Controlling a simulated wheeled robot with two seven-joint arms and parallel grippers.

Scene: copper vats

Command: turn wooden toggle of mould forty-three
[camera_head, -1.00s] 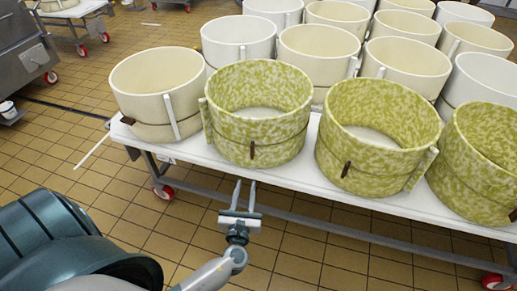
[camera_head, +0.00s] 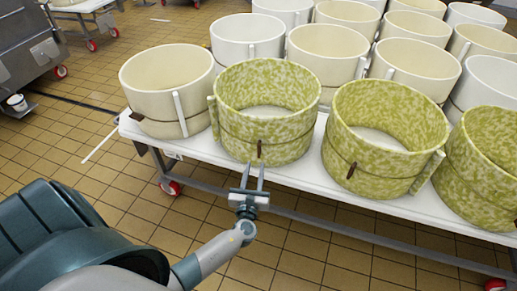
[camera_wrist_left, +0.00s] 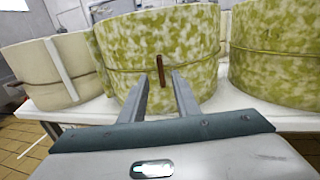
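A green-mottled mould (camera_head: 265,112) stands at the table's front edge, with a cord around its middle. A small brown wooden toggle (camera_head: 259,149) hangs upright at the cord on its front; it also shows in the left wrist view (camera_wrist_left: 160,71). No number is readable on any mould. My left gripper (camera_head: 253,168) is open and empty, just in front of and slightly below the toggle. In the left wrist view its two fingers (camera_wrist_left: 160,85) point at the mould, with the toggle between their tips in the picture. Contact cannot be told. My right gripper is not in view.
A cream mould (camera_head: 165,90) stands left of it and another green-mottled mould (camera_head: 385,135) with its own brown toggle stands right.

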